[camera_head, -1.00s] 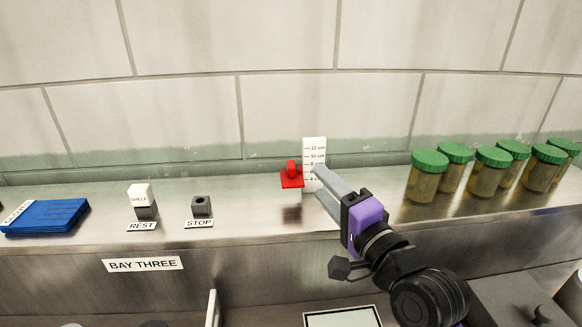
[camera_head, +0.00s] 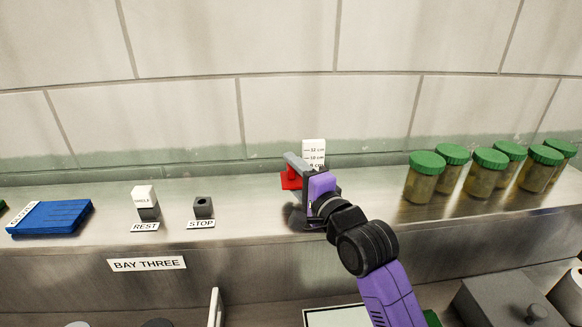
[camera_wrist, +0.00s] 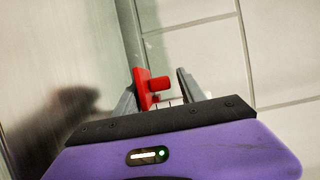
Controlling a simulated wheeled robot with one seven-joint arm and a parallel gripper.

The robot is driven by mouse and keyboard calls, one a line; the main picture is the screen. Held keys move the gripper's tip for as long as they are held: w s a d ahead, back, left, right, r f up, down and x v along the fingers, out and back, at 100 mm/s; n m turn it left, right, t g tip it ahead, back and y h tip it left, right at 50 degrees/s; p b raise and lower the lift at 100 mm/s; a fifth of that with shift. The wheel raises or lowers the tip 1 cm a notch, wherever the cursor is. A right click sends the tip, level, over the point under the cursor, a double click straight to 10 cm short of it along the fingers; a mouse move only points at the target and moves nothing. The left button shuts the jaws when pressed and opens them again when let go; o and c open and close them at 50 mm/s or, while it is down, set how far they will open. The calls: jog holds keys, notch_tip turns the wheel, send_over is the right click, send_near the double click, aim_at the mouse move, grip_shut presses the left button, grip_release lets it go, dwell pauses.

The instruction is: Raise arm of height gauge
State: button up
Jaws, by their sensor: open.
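The height gauge is a white upright scale (camera_head: 314,151) with centimetre marks, standing on the steel ledge against the wall. Its red arm (camera_head: 290,181) sticks out to the left of the scale, partly hidden behind my gripper in the head view. My gripper (camera_head: 297,165) is open in front of the gauge.
Several green-lidded jars (camera_head: 424,176) stand to the right on the ledge (camera_head: 250,200). To the left are a grey STOP block (camera_head: 203,206), a white-topped block (camera_head: 146,202) at REST, and a blue folder-like stack (camera_head: 50,217). The ledge between the STOP block and gauge is clear.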

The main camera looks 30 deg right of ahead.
jog(key=shift+w, duration=0.5)
grip_shut()
dwell(1.2)
